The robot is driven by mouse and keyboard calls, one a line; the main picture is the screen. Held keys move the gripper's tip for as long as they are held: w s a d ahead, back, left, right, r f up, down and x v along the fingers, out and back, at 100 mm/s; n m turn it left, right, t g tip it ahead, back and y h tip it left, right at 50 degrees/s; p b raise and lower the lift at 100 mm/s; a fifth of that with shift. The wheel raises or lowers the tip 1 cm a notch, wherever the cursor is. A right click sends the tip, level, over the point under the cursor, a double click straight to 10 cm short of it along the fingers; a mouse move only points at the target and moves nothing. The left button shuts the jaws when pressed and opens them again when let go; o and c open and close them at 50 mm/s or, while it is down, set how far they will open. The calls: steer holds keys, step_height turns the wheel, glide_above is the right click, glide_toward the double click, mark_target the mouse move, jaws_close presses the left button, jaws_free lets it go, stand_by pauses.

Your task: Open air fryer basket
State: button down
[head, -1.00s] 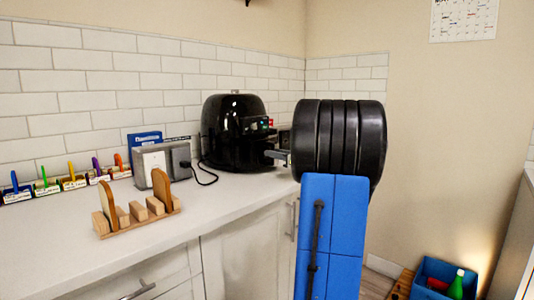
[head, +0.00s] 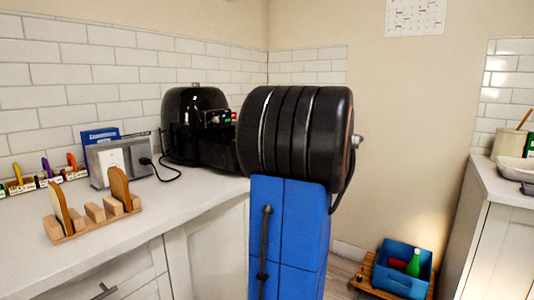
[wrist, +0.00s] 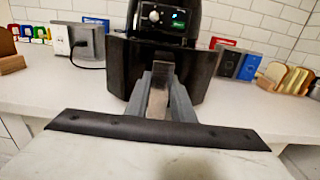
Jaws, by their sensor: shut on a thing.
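The black air fryer (head: 190,112) stands on the white counter by the corner, its control panel facing right. In the wrist view its panel (wrist: 165,18) is lit at the top. Below it the dark basket (wrist: 124,65) juts forward from the body, so it looks at least partly pulled out; how far I cannot tell. The basket front also shows in the head view (head: 217,150). My gripper (wrist: 158,95) is shut on the basket handle (wrist: 160,88) in the wrist view. In the head view my arm hides the gripper and handle.
Blue and dark boxes (wrist: 238,64) and another bread rack stand right of the fryer in the wrist view. A blue bin (head: 402,270) is low at right.

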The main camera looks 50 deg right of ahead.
steer(key=c, duration=1.5)
jaws_free()
steer(key=s, duration=1.7)
steer(key=shift+s+d, duration=0.2)
steer(key=shift+d, duration=0.1)
steer(key=shift+s, duration=0.1)
